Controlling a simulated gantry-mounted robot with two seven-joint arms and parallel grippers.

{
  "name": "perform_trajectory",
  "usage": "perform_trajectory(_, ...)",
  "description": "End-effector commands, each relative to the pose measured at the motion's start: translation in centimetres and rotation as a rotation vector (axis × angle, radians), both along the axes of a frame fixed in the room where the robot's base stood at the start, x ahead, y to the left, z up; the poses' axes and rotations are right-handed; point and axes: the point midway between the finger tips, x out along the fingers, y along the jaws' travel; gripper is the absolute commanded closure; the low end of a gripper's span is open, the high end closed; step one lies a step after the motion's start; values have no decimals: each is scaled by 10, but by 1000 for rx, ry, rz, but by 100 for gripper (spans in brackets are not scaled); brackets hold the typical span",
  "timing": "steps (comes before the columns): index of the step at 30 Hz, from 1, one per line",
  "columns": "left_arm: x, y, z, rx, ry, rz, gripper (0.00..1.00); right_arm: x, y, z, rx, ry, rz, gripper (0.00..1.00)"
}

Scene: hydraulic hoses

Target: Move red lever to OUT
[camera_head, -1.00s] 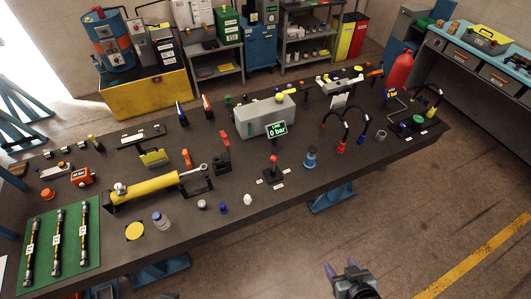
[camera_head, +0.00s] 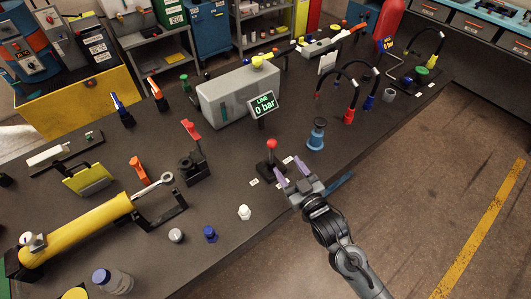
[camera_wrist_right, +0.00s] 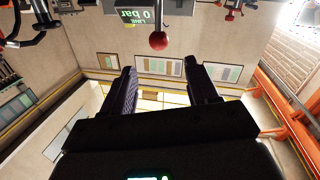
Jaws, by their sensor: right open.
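The red lever (camera_head: 271,145) is a small red ball on a thin dark stem, standing on a black base (camera_head: 270,168) with small white labels around it. Their text is too small to read. My right gripper (camera_head: 291,178) is open and empty, just in front of and to the right of the lever, apart from it. In the right wrist view the red ball (camera_wrist_right: 158,41) hangs near the top, beyond and between the two spread fingers (camera_wrist_right: 163,88). My left gripper is not in view.
A grey box (camera_head: 228,98) with a "LINE 0 bar" display (camera_head: 263,105) stands behind the lever. A blue fitting (camera_head: 316,134) stands to its right, a white knob (camera_head: 244,212) to its front left. Black hoses (camera_head: 340,88) arch at the right.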

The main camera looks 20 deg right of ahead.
Motion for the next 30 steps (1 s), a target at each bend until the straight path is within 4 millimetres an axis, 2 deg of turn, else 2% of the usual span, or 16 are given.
perform_trajectory(1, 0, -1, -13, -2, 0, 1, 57, 3, 0, -8, -2, -10, 1, 41)
perform_trajectory(5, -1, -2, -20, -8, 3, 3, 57, 8, 0, -7, -3, -25, 1, 41)
perform_trajectory(11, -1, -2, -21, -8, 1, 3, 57, 24, 2, -5, -2, -29, -1, 41)
perform_trajectory(24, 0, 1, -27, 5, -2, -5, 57, 91, 12, -5, -1, -28, 0, 41)
perform_trajectory(30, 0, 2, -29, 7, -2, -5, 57, 108, 14, -5, -1, -27, 0, 41)
